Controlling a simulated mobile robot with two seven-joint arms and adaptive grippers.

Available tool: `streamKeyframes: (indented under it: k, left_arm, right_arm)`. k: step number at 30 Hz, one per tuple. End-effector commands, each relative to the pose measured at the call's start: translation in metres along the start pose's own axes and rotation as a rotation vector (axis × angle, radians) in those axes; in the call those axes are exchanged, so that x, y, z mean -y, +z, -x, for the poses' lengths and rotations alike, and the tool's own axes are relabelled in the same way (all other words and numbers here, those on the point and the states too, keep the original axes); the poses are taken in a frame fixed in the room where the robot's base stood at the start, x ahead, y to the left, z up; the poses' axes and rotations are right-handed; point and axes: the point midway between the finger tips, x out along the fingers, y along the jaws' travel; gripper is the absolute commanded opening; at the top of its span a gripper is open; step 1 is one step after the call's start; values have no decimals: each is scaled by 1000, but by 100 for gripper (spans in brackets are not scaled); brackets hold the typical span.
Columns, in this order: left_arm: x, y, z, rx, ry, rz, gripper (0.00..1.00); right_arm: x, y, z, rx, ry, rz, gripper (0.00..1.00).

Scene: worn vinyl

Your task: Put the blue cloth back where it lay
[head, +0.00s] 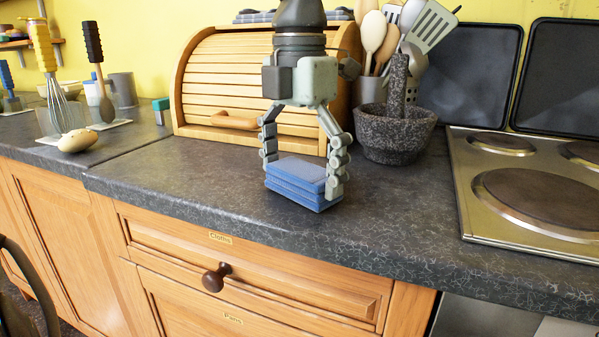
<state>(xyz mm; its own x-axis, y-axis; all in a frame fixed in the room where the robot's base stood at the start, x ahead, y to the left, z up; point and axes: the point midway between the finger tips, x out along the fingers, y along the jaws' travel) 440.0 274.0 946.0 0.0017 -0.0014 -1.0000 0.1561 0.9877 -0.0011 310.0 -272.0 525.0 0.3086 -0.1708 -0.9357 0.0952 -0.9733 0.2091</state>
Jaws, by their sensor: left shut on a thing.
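The blue cloth (301,183) is a folded, layered stack near the middle of the head view, over the dark worktop (180,175) in front of the wooden bread bin (215,85). My left gripper (302,170) comes down from above, one finger on each side of the cloth, and is shut on it. The cloth is level; I cannot tell whether its underside touches the worktop. Below the worktop edge is a closed drawer (300,278) with a label reading "Cloths". My right gripper is not in view.
Folded grey-blue cloth (258,16) lies on top of the bread bin. A stone mortar (395,135) stands to the right, beside a hob (530,190). A whisk (52,75) and other utensils stand at the left. The worktop left of the blue cloth is clear.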

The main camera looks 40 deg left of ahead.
Motion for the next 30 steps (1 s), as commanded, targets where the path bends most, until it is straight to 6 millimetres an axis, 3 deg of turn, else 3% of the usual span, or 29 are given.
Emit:
streamKeyframes:
  k: [13, 14, 15, 26, 30]
  left_arm:
    - [0, 0, -3, 1, 0, 0, 71]
    - [0, 0, -2, 1, 0, 0, 98]
    - [0, 0, -2, 0, 0, 0, 100]
    - [0, 0, 0, 1, 0, 0, 100]
    - [0, 1, 12, 4, 0, 2, 100]
  right_arm:
    - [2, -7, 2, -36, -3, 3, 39]
    - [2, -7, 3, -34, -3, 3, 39]
    - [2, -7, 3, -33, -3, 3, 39]
    - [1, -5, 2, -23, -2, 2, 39]
    - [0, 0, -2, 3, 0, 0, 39]
